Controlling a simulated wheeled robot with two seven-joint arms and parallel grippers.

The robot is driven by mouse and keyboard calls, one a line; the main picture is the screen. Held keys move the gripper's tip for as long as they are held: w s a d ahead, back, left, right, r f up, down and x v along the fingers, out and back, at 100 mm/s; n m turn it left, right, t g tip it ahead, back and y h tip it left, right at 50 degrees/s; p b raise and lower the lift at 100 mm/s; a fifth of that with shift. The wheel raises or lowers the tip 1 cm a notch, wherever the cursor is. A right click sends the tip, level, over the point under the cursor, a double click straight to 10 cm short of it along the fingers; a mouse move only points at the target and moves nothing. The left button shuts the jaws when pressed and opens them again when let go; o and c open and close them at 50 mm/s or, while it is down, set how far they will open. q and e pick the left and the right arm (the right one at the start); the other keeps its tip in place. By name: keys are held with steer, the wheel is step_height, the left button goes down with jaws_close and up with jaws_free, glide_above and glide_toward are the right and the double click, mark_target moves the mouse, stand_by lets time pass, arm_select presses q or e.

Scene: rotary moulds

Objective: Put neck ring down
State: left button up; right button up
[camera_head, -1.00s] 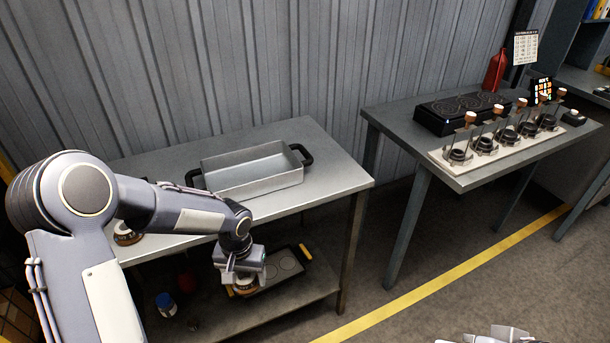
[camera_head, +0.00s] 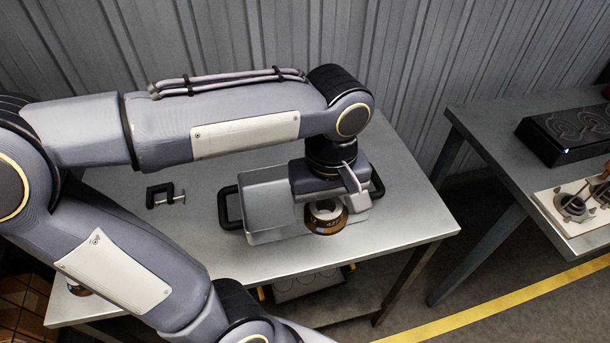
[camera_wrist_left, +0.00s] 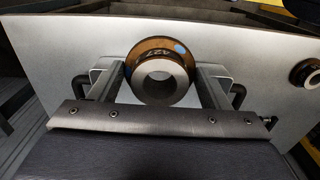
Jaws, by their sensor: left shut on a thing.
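The neck ring (camera_head: 326,217) is a copper-brown ring with a grey metal centre. In the head view the ring overlaps the front right part of the metal tray (camera_head: 268,213). How high it is above the table (camera_head: 400,222) is hard to tell. My right gripper is not in view.
A black clamp (camera_head: 165,195) lies left of the tray. Another ring (camera_wrist_left: 305,73) stands at the table's edge in the wrist view. A second table (camera_head: 480,125) at right holds a black hotplate (camera_head: 570,135) and a pale rack (camera_head: 575,215). The table right of the tray is clear.

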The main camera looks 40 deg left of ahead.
arm_select(q)
steer(key=shift+w+a+r, duration=0.1)
steer(key=shift+w+a, duration=0.15)
steer(key=w+a+f, duration=0.2)
steer(key=w, duration=0.1)
steer(key=w+a+f, duration=0.1)
steer(key=w+f, duration=0.2)
steer(key=w, duration=0.1)
steer(key=w+a+f, duration=0.2)
steer(key=w+f, duration=0.1)
steer(key=w, duration=0.1)
steer(key=shift+a+f+p, duration=0.25)
steer(key=shift+a+p, duration=0.05)
steer(key=shift+a, duration=0.05)
steer(key=f, duration=0.1)
steer(key=w+f, duration=0.1)
steer(key=f, duration=0.1)
steer(key=shift+a+f, duration=0.2)
steer(key=shift+f, duration=0.4)
steer(key=shift+f, duration=0.1)
steer(key=shift+f+b, duration=0.15)
steer(key=shift+b, duration=0.2)
steer(key=o, duration=1.2)
steer(key=shift+c, duration=0.2)
